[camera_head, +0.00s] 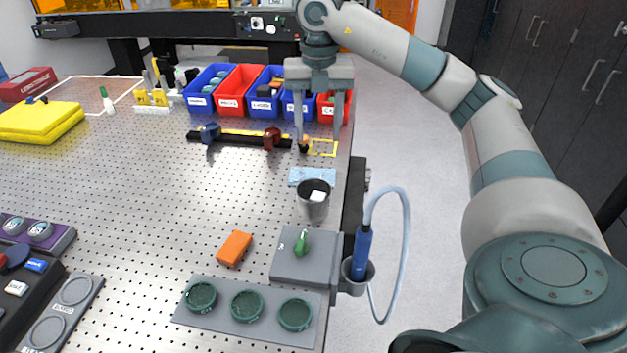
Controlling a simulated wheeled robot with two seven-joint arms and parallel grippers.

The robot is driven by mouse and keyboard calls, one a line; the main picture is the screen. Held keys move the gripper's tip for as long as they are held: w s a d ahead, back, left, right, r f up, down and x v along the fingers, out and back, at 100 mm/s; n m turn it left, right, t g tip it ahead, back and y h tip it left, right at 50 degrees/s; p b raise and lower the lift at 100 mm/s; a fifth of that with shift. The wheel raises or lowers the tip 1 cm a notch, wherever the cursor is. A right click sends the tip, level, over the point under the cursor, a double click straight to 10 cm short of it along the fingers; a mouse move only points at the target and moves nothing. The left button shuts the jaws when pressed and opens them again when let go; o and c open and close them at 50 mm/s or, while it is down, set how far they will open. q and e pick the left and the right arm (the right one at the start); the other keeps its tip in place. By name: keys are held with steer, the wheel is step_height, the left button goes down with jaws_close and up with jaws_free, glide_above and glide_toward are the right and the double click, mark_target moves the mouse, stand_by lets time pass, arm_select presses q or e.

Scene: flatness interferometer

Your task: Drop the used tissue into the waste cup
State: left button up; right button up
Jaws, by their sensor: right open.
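The waste cup (312,212) is a dark grey cup standing upright near the right edge of the perforated table. A small white crumpled piece, which looks like the used tissue (318,196), shows in the cup's mouth. Its lower part is hidden, so I cannot tell how deep it sits. My right gripper (320,144) points down behind the cup, over a yellow-outlined square. Its two fingers are wide apart with nothing between them. My left gripper is not in view.
A light blue pad (303,176) lies just behind the cup. A black rail (237,139) with clamps is left of my right gripper. Blue and red bins (232,103) stand behind. A grey block (287,262) and an orange block (234,248) are in front. The table's middle-left is clear.

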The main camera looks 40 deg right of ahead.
step_height(320, 180, up, 10)
steer(key=p, duration=0.2)
steer(key=shift+r, duration=0.15)
stand_by(0.4)
steer(key=shift+d, duration=0.1)
stand_by(0.9)
